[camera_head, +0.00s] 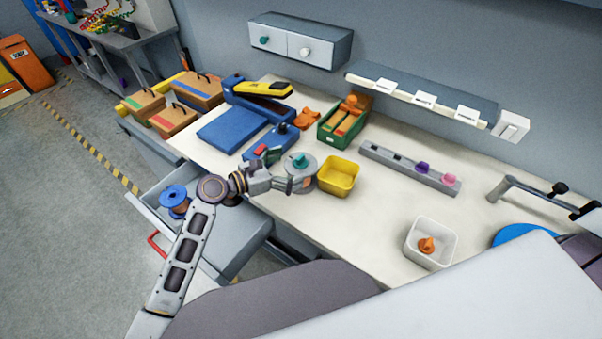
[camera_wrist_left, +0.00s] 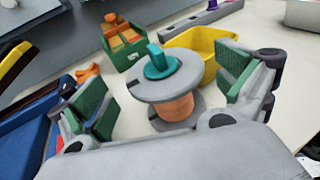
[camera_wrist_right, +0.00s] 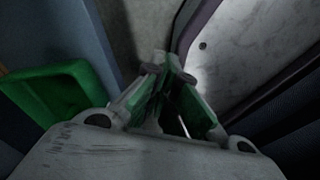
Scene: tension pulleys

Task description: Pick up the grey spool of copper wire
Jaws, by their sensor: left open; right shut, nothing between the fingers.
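The grey spool of copper wire (camera_head: 301,174) stands upright on the white workbench, left of the yellow bin. A teal knob-like piece sits on its top flange. In the left wrist view the spool (camera_wrist_left: 175,104) shows its copper winding between two grey flanges. My left gripper (camera_head: 288,183) is open at the spool. In the left wrist view its green-padded fingers are apart on either side of the spool, with visible gaps; I cannot tell how far the spool is beyond the fingertips. My right gripper (camera_wrist_right: 168,72) is shut and empty, away from the spool.
The yellow bin (camera_head: 338,176) stands close right of the spool. A blue device (camera_head: 271,145) and green box (camera_head: 343,122) are behind. A blue spool (camera_head: 174,197) lies in the open drawer. A white bin (camera_head: 431,242) stands at right. The bench middle is clear.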

